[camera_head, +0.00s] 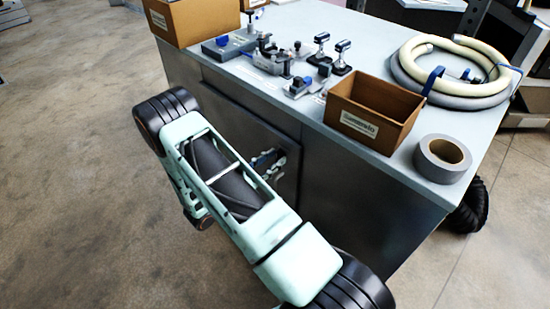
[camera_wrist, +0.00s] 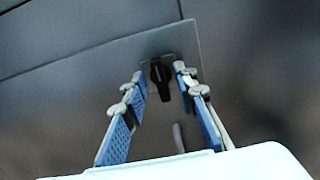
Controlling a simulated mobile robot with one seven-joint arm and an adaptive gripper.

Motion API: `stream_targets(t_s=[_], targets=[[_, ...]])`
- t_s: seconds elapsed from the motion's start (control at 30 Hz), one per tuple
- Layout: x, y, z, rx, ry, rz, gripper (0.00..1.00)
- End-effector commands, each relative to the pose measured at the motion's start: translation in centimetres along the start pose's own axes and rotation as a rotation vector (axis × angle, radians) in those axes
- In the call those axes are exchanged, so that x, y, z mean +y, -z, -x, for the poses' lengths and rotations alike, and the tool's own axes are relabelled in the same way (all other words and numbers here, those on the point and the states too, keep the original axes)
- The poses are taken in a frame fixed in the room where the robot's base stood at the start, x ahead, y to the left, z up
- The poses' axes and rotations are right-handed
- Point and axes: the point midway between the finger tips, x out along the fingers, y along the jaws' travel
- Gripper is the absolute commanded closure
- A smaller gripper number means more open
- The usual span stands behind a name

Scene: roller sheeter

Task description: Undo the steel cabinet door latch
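The steel cabinet (camera_head: 370,205) has a door (camera_head: 235,108) on its front side. In the wrist view, a small black latch (camera_wrist: 161,78) sits on a grey plate (camera_wrist: 150,45) of the door (camera_wrist: 60,90). My gripper (camera_wrist: 160,75) is open, with its blue-padded fingers on either side of the latch. Gaps show between the latch and both fingertips; whether the fingertips touch the plate I cannot tell. In the head view, my gripper (camera_head: 268,160) is at the door front, and my arm and gripper hide the latch.
The cabinet top holds two cardboard boxes (camera_head: 345,123) (camera_head: 165,33), a roll of grey tape (camera_head: 442,160), coiled hoses (camera_head: 410,85) and several small tools and clamps (camera_head: 270,58). The concrete floor (camera_head: 70,170) left of the cabinet is clear.

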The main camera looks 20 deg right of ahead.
Motion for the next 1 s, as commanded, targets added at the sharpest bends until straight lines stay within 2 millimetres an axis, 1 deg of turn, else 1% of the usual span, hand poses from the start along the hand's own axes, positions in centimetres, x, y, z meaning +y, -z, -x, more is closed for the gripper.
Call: stream_targets(t_s=[0.03, 0.13, 0.4, 0.6, 0.67, 1.0], targets=[[-0.02, 0.00, -0.44, 0.000, 0.001, 0.000, 0.73], [-0.03, 0.01, -0.89, 0.001, 0.001, 0.000, 0.73], [0.01, 0.02, -0.97, 0.001, 0.000, 0.000, 0.73], [0.01, 0.00, -0.97, 0.001, 0.000, -0.001, 0.95], [0.01, 0.00, -0.98, 0.000, 0.000, -0.001, 1.00], [0.02, 0.06, -0.99, 0.000, 0.000, -0.018, 1.00]])
